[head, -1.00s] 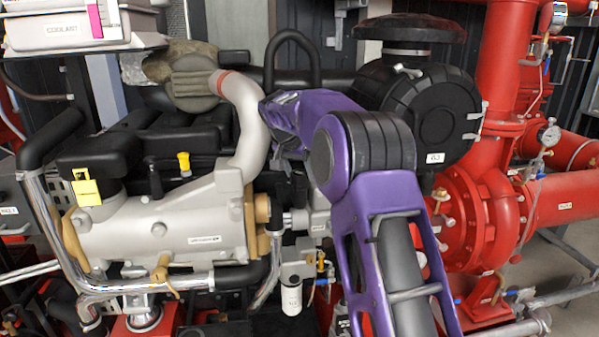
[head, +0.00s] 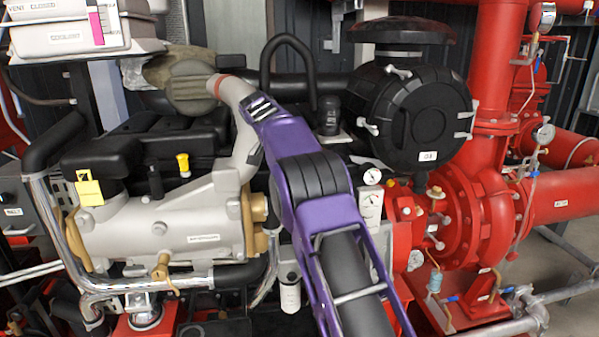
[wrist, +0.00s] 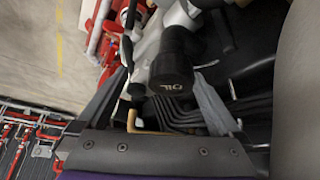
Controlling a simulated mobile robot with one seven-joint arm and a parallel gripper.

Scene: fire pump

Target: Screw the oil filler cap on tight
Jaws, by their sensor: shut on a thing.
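The oil filler cap (wrist: 172,76) is black and round, with "OIL" on its face, which is turned toward the wrist camera. It sits at the end of a dark neck (wrist: 180,42) in the wrist view. My gripper (wrist: 160,84) has one grey finger on each side of the cap and is shut on it. Whether the cap is fully seated on the neck cannot be told. In the head view my purple arm reaches up and left over the engine (head: 160,230). My gripper and the cap cannot be made out there.
A yellow-handled dipstick (head: 183,165) and a yellow tag (head: 88,190) are on the engine's left. A black round air filter housing (head: 420,115) stands right of my arm. Red pump piping (head: 495,60) fills the right side. Hoses and pipes crowd the engine closely.

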